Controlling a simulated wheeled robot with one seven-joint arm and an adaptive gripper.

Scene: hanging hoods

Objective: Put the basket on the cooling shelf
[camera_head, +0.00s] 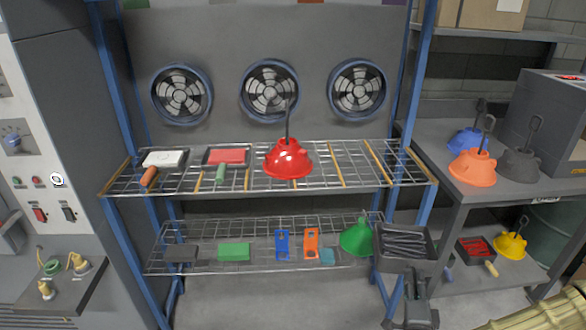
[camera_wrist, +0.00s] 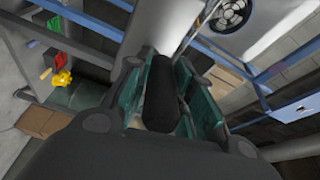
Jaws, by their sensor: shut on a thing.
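A dark grey, shallow square basket (camera_head: 404,230) with bars across its inside is held by my gripper (camera_head: 415,285) in the head view. It hangs in the air in front of the right end of the rack. In the wrist view my gripper (camera_wrist: 165,95) is shut on a dark handle-like part (camera_wrist: 160,103); the rest of the basket is hard to make out there. The upper wire shelf (camera_head: 345,180), in front of three fans, looks like the cooling shelf. It lies above and left of the basket.
On the upper shelf are a white-topped pan (camera_head: 165,158), a red-topped pan (camera_head: 227,156) and a red hood (camera_head: 288,160); its right part is free. The lower shelf (camera_head: 195,265) holds several items, including a green hood (camera_head: 357,238). A blue post (camera_head: 417,80) stands at the right.

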